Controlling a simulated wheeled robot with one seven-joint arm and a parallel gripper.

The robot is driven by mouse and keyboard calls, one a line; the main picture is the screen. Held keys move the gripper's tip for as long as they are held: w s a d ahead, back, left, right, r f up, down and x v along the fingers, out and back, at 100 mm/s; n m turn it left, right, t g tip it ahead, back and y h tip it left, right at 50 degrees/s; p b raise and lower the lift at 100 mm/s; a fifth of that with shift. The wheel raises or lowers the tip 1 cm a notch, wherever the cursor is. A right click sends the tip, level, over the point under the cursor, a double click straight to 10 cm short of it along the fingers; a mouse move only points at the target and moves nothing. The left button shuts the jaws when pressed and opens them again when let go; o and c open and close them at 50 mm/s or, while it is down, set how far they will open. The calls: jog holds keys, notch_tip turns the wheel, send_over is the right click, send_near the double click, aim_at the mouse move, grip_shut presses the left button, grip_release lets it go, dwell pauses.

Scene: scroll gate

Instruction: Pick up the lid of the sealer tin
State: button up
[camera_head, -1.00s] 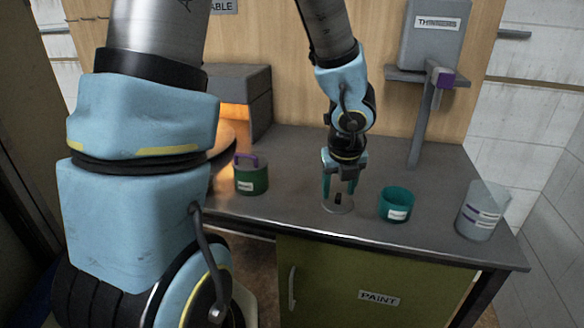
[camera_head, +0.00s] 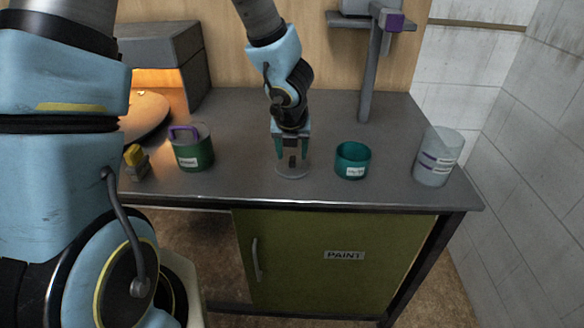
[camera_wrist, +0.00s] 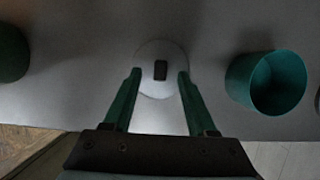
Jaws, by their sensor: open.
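A round pale grey lid with a dark upright knob (camera_head: 292,171) lies flat on the grey worktop, and it also shows in the wrist view (camera_wrist: 160,88). My gripper (camera_head: 292,157) is open and points down over the lid. In the wrist view its two teal fingers (camera_wrist: 160,73) stand on either side of the knob, with a gap on each side. An open, empty teal tin (camera_head: 352,161) with a white label stands to the right of the lid, and it shows at the right of the wrist view (camera_wrist: 267,82). The label is too small to read surely.
A dark green tin with a purple handle (camera_head: 191,150) stands left of the lid. A whitish container with purple bands (camera_head: 437,157) stands at the right. A small yellow-topped object (camera_head: 136,160) sits far left. The worktop's front edge (camera_head: 300,203) is close to the lid.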

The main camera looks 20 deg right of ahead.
aim_at(291, 167)
jog(key=shift+x, duration=1.15)
grip_shut()
